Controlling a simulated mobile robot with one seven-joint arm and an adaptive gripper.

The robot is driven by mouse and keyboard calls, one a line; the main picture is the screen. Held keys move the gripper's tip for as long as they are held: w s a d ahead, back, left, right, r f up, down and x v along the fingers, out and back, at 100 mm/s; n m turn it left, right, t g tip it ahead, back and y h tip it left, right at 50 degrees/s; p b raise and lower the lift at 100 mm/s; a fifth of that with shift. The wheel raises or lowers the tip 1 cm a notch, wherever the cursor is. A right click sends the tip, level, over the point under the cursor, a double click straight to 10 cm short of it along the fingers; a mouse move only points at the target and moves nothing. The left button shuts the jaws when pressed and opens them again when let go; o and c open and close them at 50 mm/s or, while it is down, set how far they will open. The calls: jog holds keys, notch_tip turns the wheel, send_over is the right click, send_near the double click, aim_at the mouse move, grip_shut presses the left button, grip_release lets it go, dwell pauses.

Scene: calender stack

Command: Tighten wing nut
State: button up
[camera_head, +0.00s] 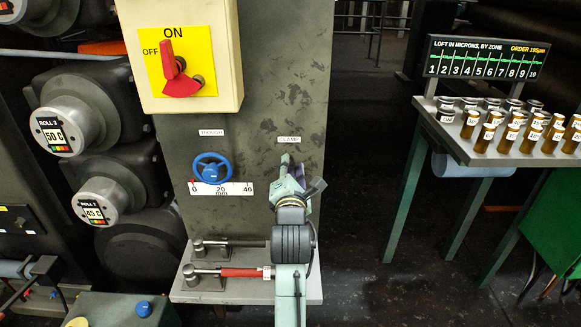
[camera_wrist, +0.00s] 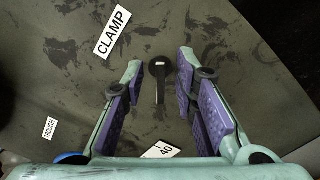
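The wing nut (camera_wrist: 158,84) shows in the wrist view as a small dark round knob with a narrow bar hanging down, on the grey panel (camera_wrist: 215,35) below and right of the CLAMP label (camera_wrist: 112,34). My gripper (camera_wrist: 160,62) is open, with purple-padded fingers on either side of the nut in the picture and clear gaps to it. I cannot tell how far the fingertips are from the panel. In the head view my gripper (camera_head: 288,163) is just below the CLAMP label (camera_head: 289,140) and hides the nut.
A blue handwheel (camera_head: 212,168) with a 0–40 mm scale (camera_head: 221,189) is to the left. A switch box (camera_head: 188,60) with a red handle is above. A shelf below holds two tools, one red-handled (camera_head: 245,272). A table with bottles (camera_head: 495,148) stands right.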

jog(key=shift+c, duration=0.2)
grip_shut()
dwell(0.4)
